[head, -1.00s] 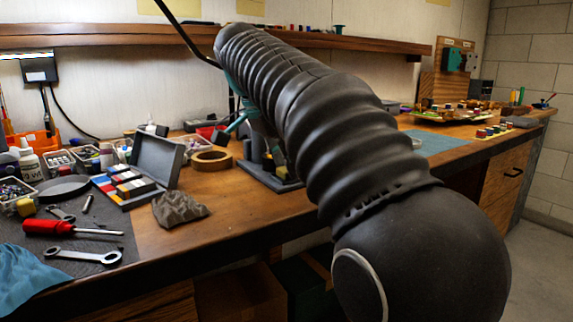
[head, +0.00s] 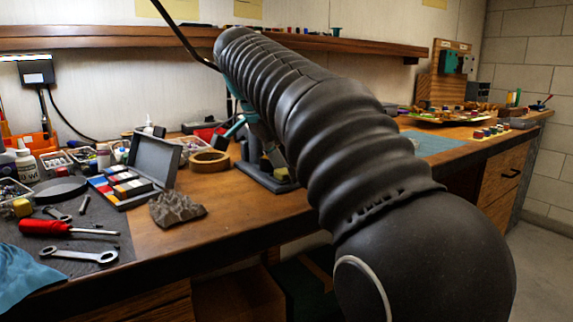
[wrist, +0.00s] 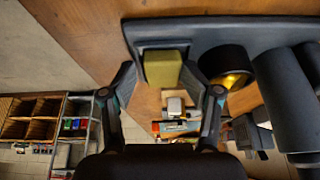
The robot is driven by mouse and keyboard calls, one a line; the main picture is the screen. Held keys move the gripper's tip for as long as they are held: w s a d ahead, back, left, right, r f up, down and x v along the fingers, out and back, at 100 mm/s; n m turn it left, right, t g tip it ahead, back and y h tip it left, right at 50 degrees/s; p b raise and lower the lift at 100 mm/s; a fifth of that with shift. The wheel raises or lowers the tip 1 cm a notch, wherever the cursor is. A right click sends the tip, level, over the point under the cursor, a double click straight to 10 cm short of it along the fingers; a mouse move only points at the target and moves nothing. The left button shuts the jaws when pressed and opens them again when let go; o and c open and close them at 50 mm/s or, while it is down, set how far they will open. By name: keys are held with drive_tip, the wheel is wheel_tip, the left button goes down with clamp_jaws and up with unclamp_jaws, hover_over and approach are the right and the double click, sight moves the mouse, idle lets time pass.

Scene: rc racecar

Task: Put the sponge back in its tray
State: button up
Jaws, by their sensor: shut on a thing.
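The yellow-olive sponge (wrist: 164,68) is a small block between my fingertips in the wrist view. My gripper (wrist: 160,72) is shut on it. The sponge's tray (wrist: 163,44) is a dark grey recess at the end of the soldering stand's base, with its rim showing just beyond the sponge. The sponge is at the tray's opening; I cannot tell whether it touches the floor of the tray.
A dark round holder (wrist: 225,65) and a thick grey cylinder stand beside the tray in the wrist view. In the head view, a tape roll (head: 209,162), an open grey case (head: 153,160) and a crumpled rag (head: 176,208) lie left of the stand. Bare wood lies in front.

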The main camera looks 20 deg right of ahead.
drive_tip(key=shift+w+a+f, duration=0.1)
drive_tip(key=shift+a+f, duration=0.05)
drive_tip(key=shift+f, duration=0.35)
drive_tip(key=shift+r+p, duration=0.25)
drive_tip(key=shift+p, duration=0.05)
drive_tip(key=w+p+v, duration=0.1)
drive_tip(key=p+v, duration=0.1)
drive_tip(key=v, duration=0.6)
drive_tip(key=shift+s+r, duration=0.3)
drive_tip(key=shift+s, duration=0.05)
drive_tip(key=shift+d, duration=0.25)
